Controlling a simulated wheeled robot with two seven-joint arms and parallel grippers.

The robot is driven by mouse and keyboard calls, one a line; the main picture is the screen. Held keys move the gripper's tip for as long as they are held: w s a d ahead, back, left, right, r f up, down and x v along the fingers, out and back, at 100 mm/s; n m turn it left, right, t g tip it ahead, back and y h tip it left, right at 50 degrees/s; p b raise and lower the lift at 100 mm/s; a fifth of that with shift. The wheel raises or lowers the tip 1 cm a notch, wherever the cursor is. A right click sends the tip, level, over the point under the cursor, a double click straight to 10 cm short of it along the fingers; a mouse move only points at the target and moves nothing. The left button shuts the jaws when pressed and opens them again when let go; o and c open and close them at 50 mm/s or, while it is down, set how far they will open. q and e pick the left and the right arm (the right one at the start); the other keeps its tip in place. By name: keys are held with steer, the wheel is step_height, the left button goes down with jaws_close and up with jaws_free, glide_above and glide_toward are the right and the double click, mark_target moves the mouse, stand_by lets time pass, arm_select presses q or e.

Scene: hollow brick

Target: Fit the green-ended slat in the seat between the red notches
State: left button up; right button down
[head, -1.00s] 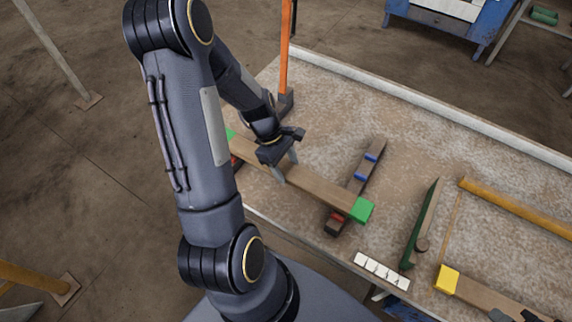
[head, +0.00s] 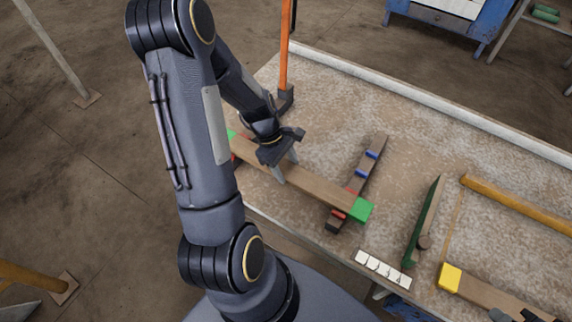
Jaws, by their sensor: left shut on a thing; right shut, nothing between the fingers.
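The green-ended slat (head: 315,187) is a long wooden bar with a green right end (head: 361,209). Its other green end shows beside my arm. My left gripper (head: 286,171) is shut on the slat near its middle. The dark notched rail (head: 379,143) has two blue marks at its far part and two red marks (head: 338,213) nearer. The slat crosses this rail between the red marks; whether it rests fully down is unclear. At the left end, a red bit shows under the slat, mostly hidden by my arm. My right gripper (head: 513,316) is partly in view at the bottom right edge.
A yellow-ended slat (head: 480,293) lies at the bottom right. A green-sided piece (head: 422,225), a white marked strip (head: 383,269) and a long yellow bar (head: 515,208) lie on the table. An orange post (head: 287,50) stands at the back left. The table's back middle is clear.

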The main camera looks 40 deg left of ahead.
arm_select(q)
steer(key=shift+f, duration=0.2)
steer(key=o, duration=1.3)
steer(key=p+v, duration=0.1)
steer(key=v, duration=0.7)
steer(key=shift+f, duration=0.1)
steer(key=shift+d, duration=0.1)
steer(key=s+d+r+m+t+p, duration=0.2)
steer(key=s+d+r+m+p, duration=0.2)
steer(key=r, duration=0.8)
steer(key=s+d+r+m+t+p, duration=0.3)
steer(key=s+d+r+m, duration=0.5)
steer(key=r+m, duration=0.3)
steer(key=d+m+p, duration=0.1)
steer(key=m, duration=0.1)
steer(key=shift+r+m+y, duration=0.3)
steer(key=shift+r+y, duration=0.05)
steer(key=shift+y, duration=0.05)
